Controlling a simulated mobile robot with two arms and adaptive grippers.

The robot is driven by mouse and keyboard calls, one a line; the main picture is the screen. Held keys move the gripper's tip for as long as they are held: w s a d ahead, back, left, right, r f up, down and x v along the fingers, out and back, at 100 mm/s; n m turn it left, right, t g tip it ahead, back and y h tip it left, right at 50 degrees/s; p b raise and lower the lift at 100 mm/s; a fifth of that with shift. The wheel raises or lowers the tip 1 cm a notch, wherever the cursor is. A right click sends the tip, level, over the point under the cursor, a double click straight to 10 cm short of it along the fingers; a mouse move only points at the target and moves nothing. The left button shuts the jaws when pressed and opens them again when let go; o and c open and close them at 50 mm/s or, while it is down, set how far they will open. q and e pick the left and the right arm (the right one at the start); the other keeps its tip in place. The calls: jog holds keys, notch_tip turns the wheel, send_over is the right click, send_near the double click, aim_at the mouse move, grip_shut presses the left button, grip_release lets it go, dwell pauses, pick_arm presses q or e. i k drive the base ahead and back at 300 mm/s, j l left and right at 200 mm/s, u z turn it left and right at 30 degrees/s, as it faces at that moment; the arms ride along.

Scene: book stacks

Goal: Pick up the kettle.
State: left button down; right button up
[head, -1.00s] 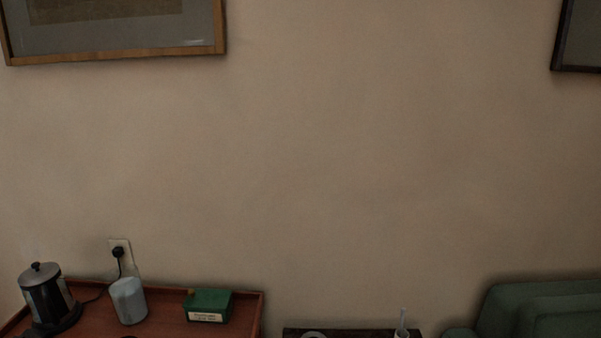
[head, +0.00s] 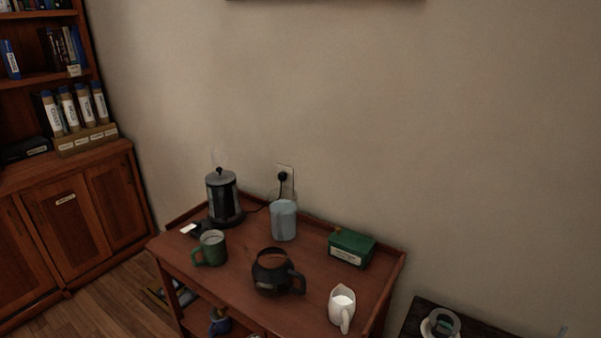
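The likely kettle (head: 223,197) is a dark and silver upright vessel with a domed lid and a black knob. It stands on a dark base at the back left of the wooden cart (head: 313,248). A cord runs from near it to the wall socket (head: 284,176). A dark brown pot with a side handle (head: 271,272) stands at the front middle of the cart. Neither of my grippers is in view.
On the cart are a green mug (head: 212,249), a blue-grey canister (head: 283,221), a green box (head: 351,248) and a white jug (head: 341,307). A wooden bookcase (head: 70,230) stands left. A dark side table (head: 420,312) stands right. Floor (head: 120,303) shows between bookcase and cart.

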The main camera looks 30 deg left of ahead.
aim_at(223, 200)
jog(key=u, duration=1.4)
